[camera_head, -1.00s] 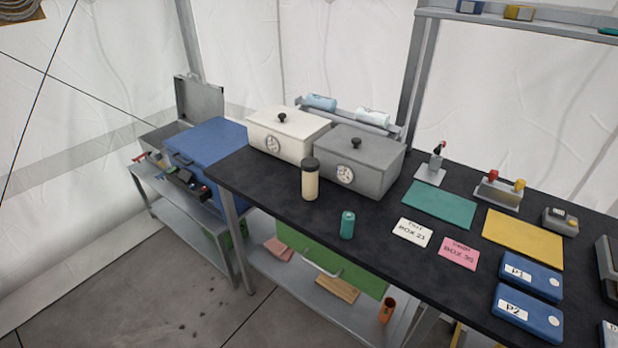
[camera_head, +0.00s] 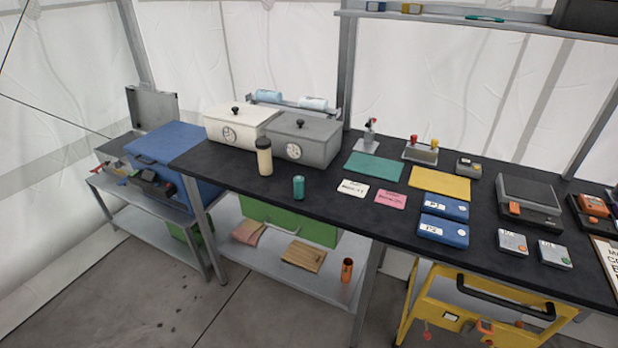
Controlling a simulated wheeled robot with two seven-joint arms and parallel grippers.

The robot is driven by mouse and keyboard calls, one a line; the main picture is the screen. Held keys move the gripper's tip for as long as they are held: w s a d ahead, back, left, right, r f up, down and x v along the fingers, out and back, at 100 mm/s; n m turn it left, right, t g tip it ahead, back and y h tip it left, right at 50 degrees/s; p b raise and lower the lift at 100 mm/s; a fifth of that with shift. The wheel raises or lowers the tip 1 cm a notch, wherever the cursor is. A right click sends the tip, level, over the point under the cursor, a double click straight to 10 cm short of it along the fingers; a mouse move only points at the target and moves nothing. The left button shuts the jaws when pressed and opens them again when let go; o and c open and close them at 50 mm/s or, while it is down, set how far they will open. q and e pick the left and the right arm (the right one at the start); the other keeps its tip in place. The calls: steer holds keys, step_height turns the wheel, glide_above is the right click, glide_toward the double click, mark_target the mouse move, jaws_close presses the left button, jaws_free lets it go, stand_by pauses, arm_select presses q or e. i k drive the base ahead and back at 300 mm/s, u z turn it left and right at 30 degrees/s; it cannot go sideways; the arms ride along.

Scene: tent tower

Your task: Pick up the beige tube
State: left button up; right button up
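The beige tube (camera_head: 264,160) stands upright on the black table (camera_head: 330,205). It has a beige body and a dark cap. It stands in front of the white lidded box (camera_head: 238,127) and the grey lidded box (camera_head: 303,139). A shorter teal cylinder (camera_head: 298,187) stands on the table to its right, nearer the front edge. Neither of my grippers shows in the head view.
The table holds a teal mat (camera_head: 374,168), a yellow mat (camera_head: 440,184), blue cases (camera_head: 443,231) and a dark device (camera_head: 530,200) to the right. A blue box (camera_head: 170,155) sits on a lower bench at left. A yellow frame (camera_head: 480,302) stands below the table. Grey floor lies in front.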

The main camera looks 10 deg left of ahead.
mark_target(265, 156)
steer(key=z, duration=0.25)
steer(key=k, duration=0.65)
steer(key=z, duration=0.75)
steer(key=i, duration=1.45)
steer(key=u, duration=0.9)
